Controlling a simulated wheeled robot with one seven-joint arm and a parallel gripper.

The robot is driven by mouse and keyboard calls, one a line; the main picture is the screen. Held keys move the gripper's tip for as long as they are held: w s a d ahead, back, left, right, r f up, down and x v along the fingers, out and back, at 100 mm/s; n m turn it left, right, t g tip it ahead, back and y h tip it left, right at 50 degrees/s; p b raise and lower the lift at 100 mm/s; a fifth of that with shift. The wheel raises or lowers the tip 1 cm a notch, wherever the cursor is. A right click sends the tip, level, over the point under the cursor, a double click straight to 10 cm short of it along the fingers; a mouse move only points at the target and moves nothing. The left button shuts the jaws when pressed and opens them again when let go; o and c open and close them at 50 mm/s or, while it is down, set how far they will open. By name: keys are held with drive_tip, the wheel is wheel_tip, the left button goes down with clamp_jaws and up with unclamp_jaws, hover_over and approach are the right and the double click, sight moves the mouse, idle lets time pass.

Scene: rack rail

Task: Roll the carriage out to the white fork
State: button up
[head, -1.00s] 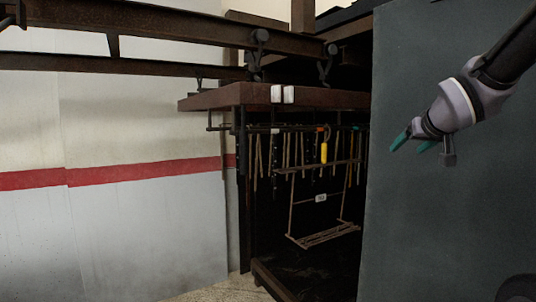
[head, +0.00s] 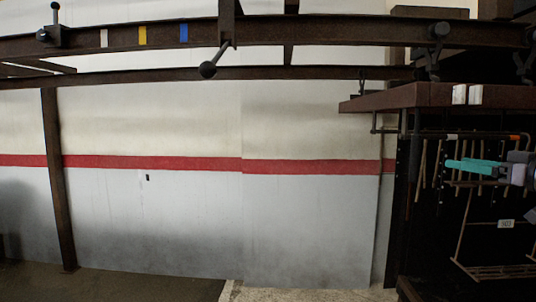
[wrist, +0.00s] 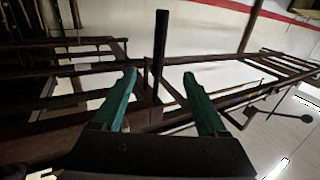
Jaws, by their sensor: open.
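In the head view a dark rail (head: 300,35) runs along the top, bearing a white mark (head: 103,38). What looks like the carriage shows only in part at the right: a dark roller (head: 439,30) on the rail, and a wire rack with a number tag (head: 506,223) below. How they join is hidden. My gripper (head: 452,166) points left in front of the hanging rods, its fingers nearly overlapping. In the wrist view my gripper (wrist: 162,88) has its green fingers well apart. A dark upright bar (wrist: 160,55) shows between and beyond them; I cannot tell its distance.
The rail also has a yellow mark (head: 142,36) and a blue mark (head: 183,33). A ball-ended lever (head: 208,69) hangs below it; another knobbed lever (head: 54,22) stands at the left. A rusty slab (head: 400,98) juts out right. A post (head: 56,180) stands left; the middle is clear.

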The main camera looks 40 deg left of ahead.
sight(415, 155)
drive_tip(key=shift+x, duration=6.85)
clamp_jaws()
